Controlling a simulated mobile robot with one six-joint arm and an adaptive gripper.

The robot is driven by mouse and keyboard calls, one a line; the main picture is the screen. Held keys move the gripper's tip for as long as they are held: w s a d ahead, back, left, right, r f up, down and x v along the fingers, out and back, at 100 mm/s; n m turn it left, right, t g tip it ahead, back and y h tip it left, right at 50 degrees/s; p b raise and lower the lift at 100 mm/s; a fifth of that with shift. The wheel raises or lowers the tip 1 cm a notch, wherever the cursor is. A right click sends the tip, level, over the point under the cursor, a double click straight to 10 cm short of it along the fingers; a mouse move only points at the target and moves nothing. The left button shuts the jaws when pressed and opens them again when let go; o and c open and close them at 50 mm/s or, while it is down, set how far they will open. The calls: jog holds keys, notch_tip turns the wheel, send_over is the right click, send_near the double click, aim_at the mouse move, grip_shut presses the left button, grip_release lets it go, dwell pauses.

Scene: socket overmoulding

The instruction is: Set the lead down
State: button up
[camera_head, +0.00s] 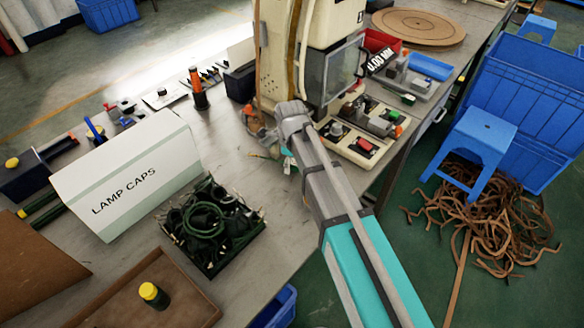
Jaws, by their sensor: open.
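My arm reaches in from the lower right, and its wrist is bent down over the table beside the cream machine (290,50). My gripper (284,157) is small in view and partly hidden by my own arm; it is open. A thin green lead (261,156) seems to lie on the grey table just left of my gripper. Whether they touch is too small to tell. A black tray (212,268) nearer the front holds a tangle of dark green and black leads (205,218).
A white box marked LAMP CAPS (125,190) stands left of the tray. An orange-and-black bottle (197,88) stands behind. Bare table (225,150) shows between box and machine. A blue stool (485,130) stands on the floor.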

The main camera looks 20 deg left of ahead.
dwell(0.6)
grip_shut()
jog(key=shift+r, duration=0.15)
dwell(0.4)
notch_tip(320, 180, up, 3)
jog(key=p, duration=0.4)
jog(key=shift+r, duration=0.2)
jog(key=s+a, duration=0.1)
jog(key=s, duration=0.4)
jog(key=s+a, duration=0.2)
jog(key=s, duration=0.4)
jog(key=s+a, duration=0.2)
jog(key=s, duration=0.4)
jog(key=shift+s+f, duration=0.15)
